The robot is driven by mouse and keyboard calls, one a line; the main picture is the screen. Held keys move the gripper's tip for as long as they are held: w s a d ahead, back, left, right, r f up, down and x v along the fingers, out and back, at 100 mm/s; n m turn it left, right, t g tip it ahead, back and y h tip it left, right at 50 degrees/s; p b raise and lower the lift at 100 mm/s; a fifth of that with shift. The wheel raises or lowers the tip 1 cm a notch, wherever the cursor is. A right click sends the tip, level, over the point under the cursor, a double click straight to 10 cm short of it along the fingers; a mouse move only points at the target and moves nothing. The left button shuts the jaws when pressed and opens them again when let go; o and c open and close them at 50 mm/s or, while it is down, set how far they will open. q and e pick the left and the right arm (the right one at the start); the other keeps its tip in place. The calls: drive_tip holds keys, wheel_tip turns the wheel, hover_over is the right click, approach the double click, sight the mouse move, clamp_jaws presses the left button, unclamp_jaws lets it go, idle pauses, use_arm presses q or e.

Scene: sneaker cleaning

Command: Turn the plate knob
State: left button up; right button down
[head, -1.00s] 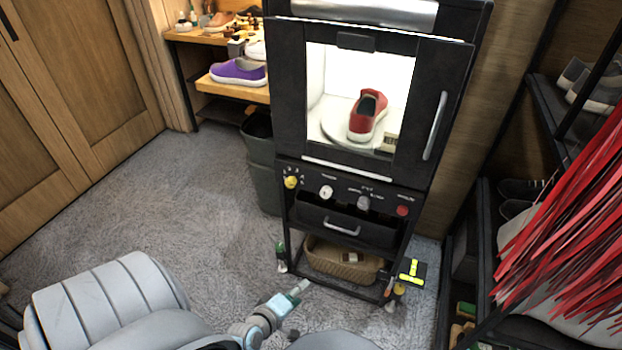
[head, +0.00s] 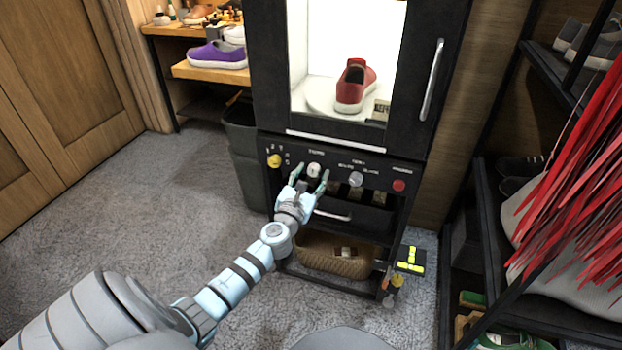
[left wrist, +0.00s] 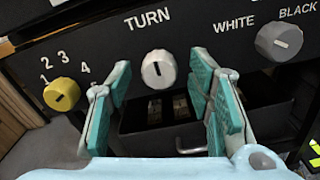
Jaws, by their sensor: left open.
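A white round knob (head: 314,170) sits on the black control panel of the cabinet, and it shows clearly in the left wrist view (left wrist: 158,70) under the word TURN, its dark mark close to vertical. My left gripper (head: 309,180) is open and empty in front of the panel. In the left wrist view its teal-padded fingers (left wrist: 160,84) stand to the left and right of the white knob, which appears beyond the fingertips, apart from both. My right gripper is not in view.
A yellow knob (left wrist: 62,94) with numbers is to the left, a grey knob (left wrist: 279,41) marked WHITE and BLACK to the right, and a red button (head: 399,185) farther right. Below is a drawer with a handle (head: 332,215). A red shoe (head: 355,86) stands inside the lit cabinet.

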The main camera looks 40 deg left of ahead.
use_arm(q)
clamp_jaws()
idle(0.3)
drive_tip(key=shift+m, duration=0.3)
